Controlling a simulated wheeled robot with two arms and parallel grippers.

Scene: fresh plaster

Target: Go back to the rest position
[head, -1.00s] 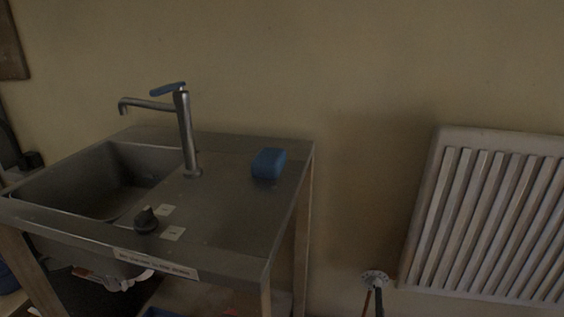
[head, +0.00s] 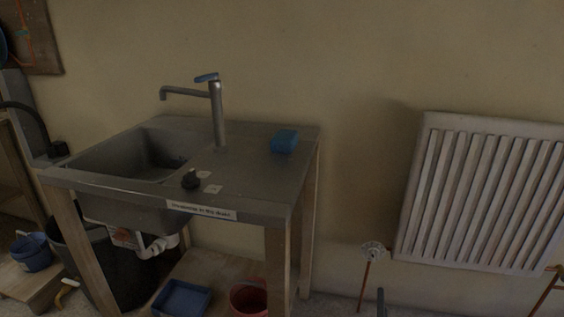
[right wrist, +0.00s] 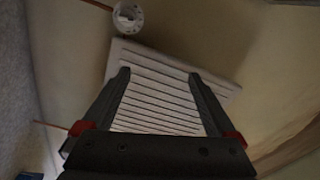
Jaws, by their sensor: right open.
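My right gripper (right wrist: 158,78) is open in the right wrist view, its two dark fingers apart with nothing between them. Past the fingers is the white slatted radiator (right wrist: 160,105), apart from them as far as I can tell. In the head view only a small dark tip, likely of my right gripper (head: 381,302), shows at the bottom edge, below the radiator (head: 478,195). My left gripper is in neither view.
A steel sink unit (head: 245,180) with a tap (head: 217,115) and a blue sponge-like block (head: 285,141) stands left of centre. Below are a blue tray (head: 182,298) and a red bucket (head: 249,297). A pipe with a valve (head: 372,250) stands beside the radiator. Bare wall lies between sink and radiator.

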